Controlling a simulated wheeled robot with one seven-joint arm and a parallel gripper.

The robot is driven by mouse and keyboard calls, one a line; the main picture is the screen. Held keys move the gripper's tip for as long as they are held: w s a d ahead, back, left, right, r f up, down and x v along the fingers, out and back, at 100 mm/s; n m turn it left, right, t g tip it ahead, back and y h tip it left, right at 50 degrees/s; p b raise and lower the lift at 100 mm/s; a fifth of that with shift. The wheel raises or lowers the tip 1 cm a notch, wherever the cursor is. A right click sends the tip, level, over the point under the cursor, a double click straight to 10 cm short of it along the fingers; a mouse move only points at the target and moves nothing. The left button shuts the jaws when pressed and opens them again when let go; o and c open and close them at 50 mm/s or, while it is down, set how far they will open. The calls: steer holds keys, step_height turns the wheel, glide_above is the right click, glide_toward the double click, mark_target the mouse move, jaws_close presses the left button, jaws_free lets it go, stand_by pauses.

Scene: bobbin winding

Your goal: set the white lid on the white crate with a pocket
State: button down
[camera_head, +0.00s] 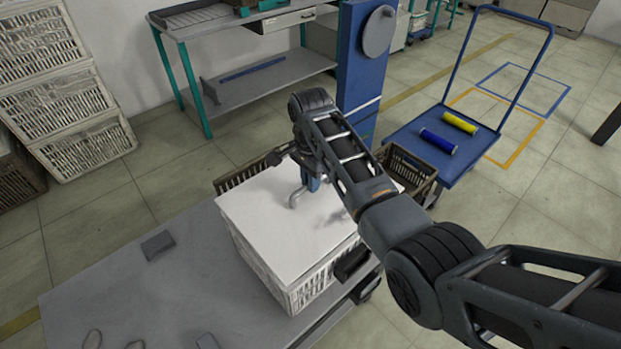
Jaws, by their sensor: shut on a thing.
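The white lid (270,220) is a flat panel lying over the top of the white crate (291,292), which has slotted walls and stands at the right end of the grey table (110,285). The lid looks level and roughly in line with the crate; I cannot tell whether it rests fully on the rim or hovers slightly. My gripper (309,186) is above the lid's middle, shut on what seems to be the lid's grey handle (296,197). My arm hides the lid's right part. A dark pocket-like part (352,262) shows at the crate's right side.
Brown crates (408,172) stand behind the white crate. Small dark flat pieces (157,245) lie on the table. White crates (58,105) are stacked at left. A blue column (360,70) and a blue cart (410,140) with yellow and blue rolls stand behind.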

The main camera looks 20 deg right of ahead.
steer(key=shift+w+f+b, duration=0.1)
steer(key=shift+f+b, duration=1.15)
steer(key=shift+f, duration=0.85)
steer(key=c, duration=1)
jaws_free()
steer(key=shift+r, duration=3.9)
